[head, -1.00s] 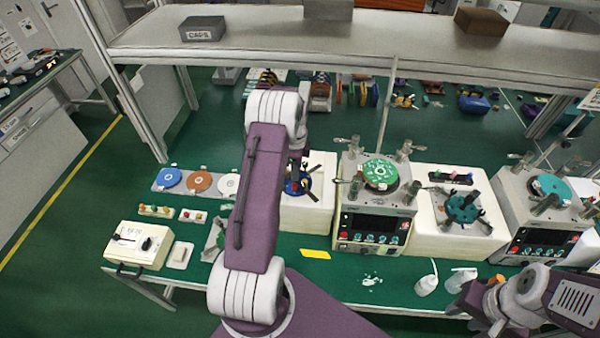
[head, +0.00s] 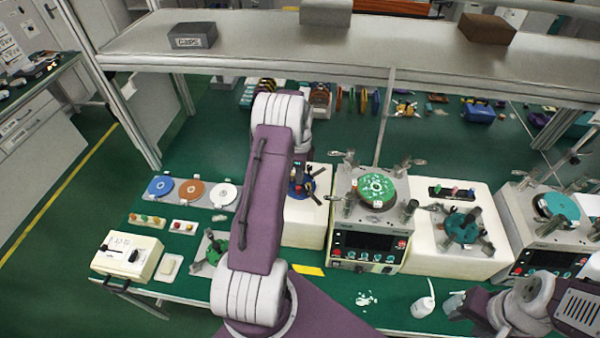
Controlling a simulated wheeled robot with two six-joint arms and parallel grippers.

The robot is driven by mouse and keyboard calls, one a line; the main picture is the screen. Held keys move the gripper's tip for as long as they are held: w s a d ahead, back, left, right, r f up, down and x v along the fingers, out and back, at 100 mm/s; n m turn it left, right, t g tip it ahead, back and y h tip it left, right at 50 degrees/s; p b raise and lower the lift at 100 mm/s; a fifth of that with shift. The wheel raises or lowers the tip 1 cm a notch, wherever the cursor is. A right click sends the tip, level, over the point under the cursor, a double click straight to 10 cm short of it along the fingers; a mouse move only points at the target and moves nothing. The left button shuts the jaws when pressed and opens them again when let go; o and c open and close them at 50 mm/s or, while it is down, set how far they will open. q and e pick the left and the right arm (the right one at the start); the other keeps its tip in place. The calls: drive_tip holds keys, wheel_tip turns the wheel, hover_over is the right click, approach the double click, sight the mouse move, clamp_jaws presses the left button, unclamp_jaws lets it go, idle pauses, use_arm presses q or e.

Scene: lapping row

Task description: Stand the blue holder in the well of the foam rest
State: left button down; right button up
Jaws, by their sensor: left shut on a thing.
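The blue holder (head: 297,188), a dark blue piece with spread arms and a bit of red, shows just right of my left forearm. My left gripper (head: 301,178) is shut on it, with its fingers partly hidden by the arm. The holder is over the top of a cream foam rest (head: 306,227), left of the nearer lapping machine. The well is hidden, and I cannot tell whether the holder touches the foam. My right gripper (head: 479,304) is at the lower right near the bottles; its fingers are not clear.
A lapping machine (head: 368,245) with a green disc stands right of the foam. Another foam block (head: 420,262) bears a teal holder (head: 462,229). A green holder (head: 214,252) lies left of my arm. A white bottle (head: 423,306) stands in front. A shelf (head: 350,45) spans above.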

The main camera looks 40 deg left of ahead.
use_arm(q)
wheel_tip(320, 180, down, 4)
drive_tip(key=b, duration=0.2)
drive_tip(key=shift+s+f+b, duration=0.15)
drive_tip(key=shift+f+b, duration=0.05)
drive_tip(key=shift+b, duration=0.2)
drive_tip(key=shift+f, duration=0.15)
drive_tip(key=shift+f+b, duration=0.75)
drive_tip(key=shift+f, duration=0.35)
idle(1.0)
drive_tip(key=c, duration=1.1)
unclamp_jaws()
drive_tip(key=shift+o, duration=0.2)
